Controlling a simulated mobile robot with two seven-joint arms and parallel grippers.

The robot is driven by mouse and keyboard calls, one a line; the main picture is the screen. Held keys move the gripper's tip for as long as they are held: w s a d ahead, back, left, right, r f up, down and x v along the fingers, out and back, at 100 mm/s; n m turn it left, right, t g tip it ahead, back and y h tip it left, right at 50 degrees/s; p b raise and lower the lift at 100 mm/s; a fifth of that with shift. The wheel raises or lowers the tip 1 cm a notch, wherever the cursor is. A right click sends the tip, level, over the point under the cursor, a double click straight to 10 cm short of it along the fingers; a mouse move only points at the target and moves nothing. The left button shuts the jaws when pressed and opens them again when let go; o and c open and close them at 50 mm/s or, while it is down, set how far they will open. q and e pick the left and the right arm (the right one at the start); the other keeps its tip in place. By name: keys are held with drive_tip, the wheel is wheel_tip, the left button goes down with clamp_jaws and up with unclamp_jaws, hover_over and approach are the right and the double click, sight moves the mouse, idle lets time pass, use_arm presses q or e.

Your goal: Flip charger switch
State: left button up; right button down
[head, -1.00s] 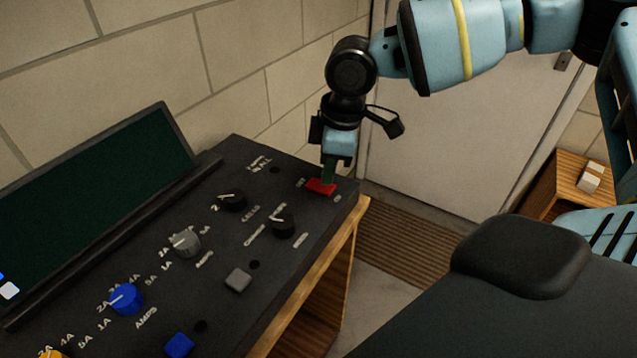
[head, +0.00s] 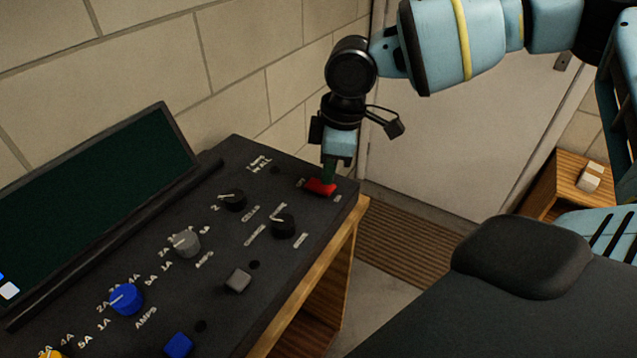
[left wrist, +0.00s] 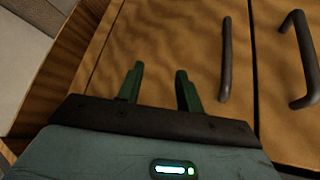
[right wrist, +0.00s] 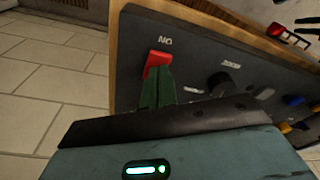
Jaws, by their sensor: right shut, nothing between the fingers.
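The charger is a black panel (head: 215,262) on a wooden cabinet, with a red switch (head: 319,188) near its far right corner. My right gripper (head: 328,178) points down with its green fingers shut and empty, their tips at the red switch. In the right wrist view the fingertips (right wrist: 159,76) meet the red switch (right wrist: 157,58), just below the white "ON" label, and cover part of it. They appear to touch it. My left gripper (left wrist: 159,72) is open and empty in front of wooden cabinet doors, away from the switch.
Black knobs (head: 283,225), a grey knob (head: 186,242) and a blue knob (head: 126,299) stand up from the panel. A dark green screen (head: 100,200) leans behind it. The block wall is close behind. Dark cabinet handles (left wrist: 226,60) are near my left gripper.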

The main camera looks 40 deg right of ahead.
sight(328, 188)
use_arm(q)
drive_tip(key=shift+w, duration=0.15)
